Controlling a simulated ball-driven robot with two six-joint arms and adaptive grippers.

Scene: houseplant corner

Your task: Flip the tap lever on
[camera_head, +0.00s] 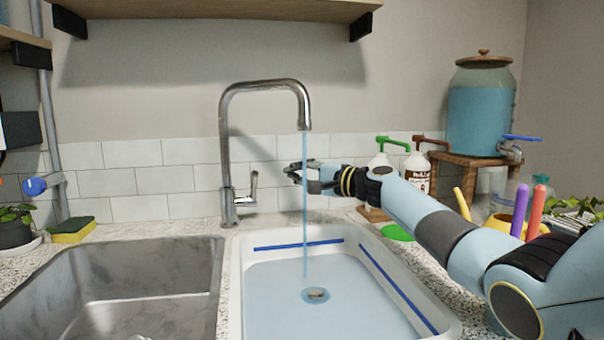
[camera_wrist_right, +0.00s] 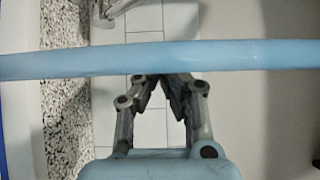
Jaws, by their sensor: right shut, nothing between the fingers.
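The chrome tap (camera_head: 226,140) stands behind the sinks with its spout curving over the right basin. Its lever (camera_head: 253,188) stands upright on the right of the tap's base. A stream of water (camera_head: 304,225) runs from the spout into the white basin (camera_head: 232,290); it also crosses the right wrist view (camera_wrist_right: 240,55). My right gripper (camera_head: 288,172) is shut and empty, to the right of the lever and apart from it in the picture. Its fingertips (camera_wrist_right: 163,82) meet in the right wrist view, where part of the tap (camera_wrist_right: 112,8) shows at the top left. My left gripper is not in view.
The white basin holds water. A steel sink (camera_head: 130,285) lies to its left. Pump bottles (camera_head: 417,170) stand behind my right arm, near a large blue-filled dispenser (camera_head: 478,115) on a wooden stand. A sponge (camera_head: 73,230) lies at the left. Open wall lies behind the tap.

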